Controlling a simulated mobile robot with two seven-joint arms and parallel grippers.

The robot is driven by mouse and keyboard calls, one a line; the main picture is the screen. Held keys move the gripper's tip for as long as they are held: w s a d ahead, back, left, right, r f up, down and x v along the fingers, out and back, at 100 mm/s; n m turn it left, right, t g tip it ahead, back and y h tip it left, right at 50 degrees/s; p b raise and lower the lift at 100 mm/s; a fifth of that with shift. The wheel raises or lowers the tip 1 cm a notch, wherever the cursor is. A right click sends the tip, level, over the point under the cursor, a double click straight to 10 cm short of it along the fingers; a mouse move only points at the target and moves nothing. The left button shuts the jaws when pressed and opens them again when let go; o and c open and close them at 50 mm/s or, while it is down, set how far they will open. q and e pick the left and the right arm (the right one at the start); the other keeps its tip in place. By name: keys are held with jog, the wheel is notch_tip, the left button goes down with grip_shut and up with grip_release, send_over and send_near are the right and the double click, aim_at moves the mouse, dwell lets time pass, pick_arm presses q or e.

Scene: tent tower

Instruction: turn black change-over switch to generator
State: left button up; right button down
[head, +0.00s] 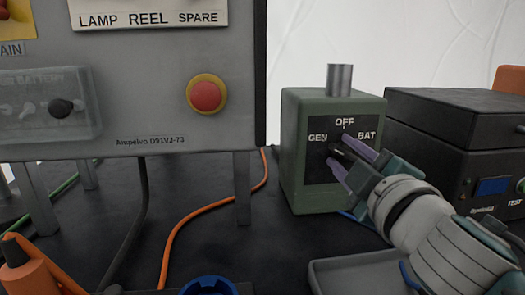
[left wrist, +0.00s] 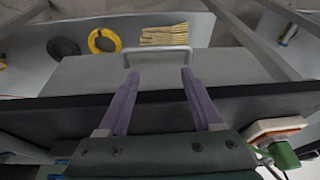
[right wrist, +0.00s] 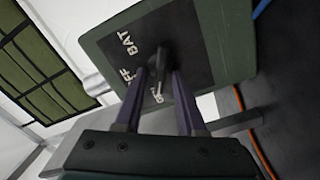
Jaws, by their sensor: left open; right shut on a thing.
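The black change-over switch is the dark knob on the face of a green box (head: 301,180), marked GEN at left, OFF at top and BAT at right. My right gripper (head: 338,154) is shut on the black knob, its two purple fingers on either side. In the right wrist view the knob (right wrist: 157,58) sits between the fingertips, and GEN is partly hidden. I cannot tell which mark the knob points to. My left gripper (left wrist: 158,78) is open and empty, away from the switch, before a grey surface with a metal handle (left wrist: 130,51).
A grey panel (head: 150,110) with a red button (head: 206,95) stands left of the box. A black case (head: 450,125) stands close on the right. An orange cable (head: 205,208) crosses the dark tabletop, and a grey tray (head: 345,277) lies in front of the box.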

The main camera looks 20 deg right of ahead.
dwell(0.3)
jog(key=c, duration=0.9)
grip_release()
jog(key=shift+s+a, duration=0.15)
jog(key=shift+s, duration=0.4)
jog(key=b+v, duration=0.1)
jog(key=v, duration=0.7)
jog(key=shift+s, duration=0.4)
